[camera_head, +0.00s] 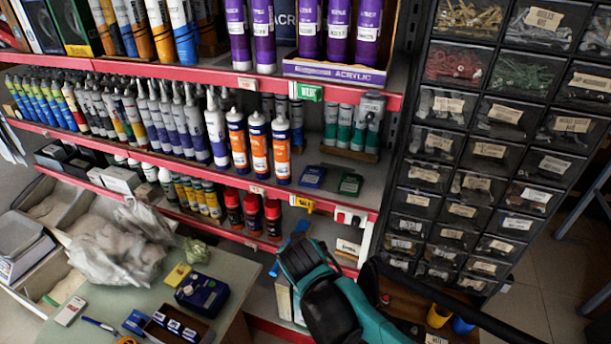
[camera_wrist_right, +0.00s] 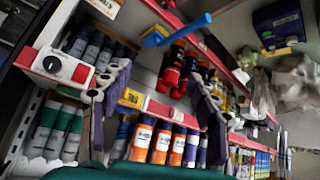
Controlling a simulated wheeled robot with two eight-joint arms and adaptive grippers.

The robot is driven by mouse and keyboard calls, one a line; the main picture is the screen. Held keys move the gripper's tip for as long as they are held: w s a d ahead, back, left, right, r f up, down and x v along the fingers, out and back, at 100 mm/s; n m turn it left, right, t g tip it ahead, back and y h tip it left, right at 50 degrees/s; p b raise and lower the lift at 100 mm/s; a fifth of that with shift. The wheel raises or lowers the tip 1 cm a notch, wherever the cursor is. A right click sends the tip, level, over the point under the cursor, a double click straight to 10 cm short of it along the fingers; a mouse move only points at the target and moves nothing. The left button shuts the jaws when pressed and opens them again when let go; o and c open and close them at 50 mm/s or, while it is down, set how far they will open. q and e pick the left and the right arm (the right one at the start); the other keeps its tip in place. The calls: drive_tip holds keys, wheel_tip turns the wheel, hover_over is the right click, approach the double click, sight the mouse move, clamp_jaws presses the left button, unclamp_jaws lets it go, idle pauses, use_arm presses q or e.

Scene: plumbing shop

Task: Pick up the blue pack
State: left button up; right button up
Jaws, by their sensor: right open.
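A flat blue pack (camera_head: 312,176) lies on the middle shelf in the head view, just left of a similar dark green pack (camera_head: 350,184). My right gripper (camera_head: 300,256) is below and in front of that shelf, and its fingertips are hard to make out in the head view. In the right wrist view, the right gripper (camera_wrist_right: 160,80) has its two fingers spread wide, with nothing between them. I cannot make out the blue pack in the wrist view. My left gripper is not in view.
Orange-and-blue tubes (camera_head: 258,143) stand left of the packs, and green tubes (camera_head: 338,124) stand behind. Red-capped cans (camera_head: 252,211) stand on the shelf below. A drawer cabinet (camera_head: 470,150) is at right. A table (camera_head: 235,270) with small boxes is at lower left.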

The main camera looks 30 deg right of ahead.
sight(312, 175)
drive_tip(key=w+d+r+m+t+h+p, duration=0.1)
drive_tip(key=w+d+r+m+h+p, duration=0.25)
drive_tip(key=w, duration=0.35)
drive_tip(key=w+d+r+m+h+p, duration=0.25)
drive_tip(key=w+d+p, duration=0.2)
drive_tip(key=w, duration=0.25)
drive_tip(key=shift+t, duration=0.3)
drive_tip(key=b+x, duration=0.1)
drive_tip(key=x, duration=0.8)
drive_tip(key=shift+w+d+r, duration=0.1)
drive_tip(key=shift+w+d, duration=0.1)
drive_tip(key=c, duration=0.7)
drive_tip(key=shift+r, duration=0.1)
drive_tip(key=shift+r, duration=0.2)
wheel_tip(312, 175, up, 4)
drive_tip(key=shift+f, duration=0.15)
drive_tip(key=s+d+r, duration=0.2)
drive_tip(key=s, duration=0.1)
drive_tip(key=s+d+r+p, duration=0.1)
drive_tip(key=s+r, duration=0.1)
drive_tip(key=s, duration=0.2)
drive_tip(key=s+d+r+p, duration=0.1)
drive_tip(key=s+d+r, duration=0.1)
drive_tip(key=s, duration=0.1)
drive_tip(key=shift+s+d+r, duration=0.15)
drive_tip(key=shift+d+r, duration=0.15)
drive_tip(key=shift+r, duration=0.1)
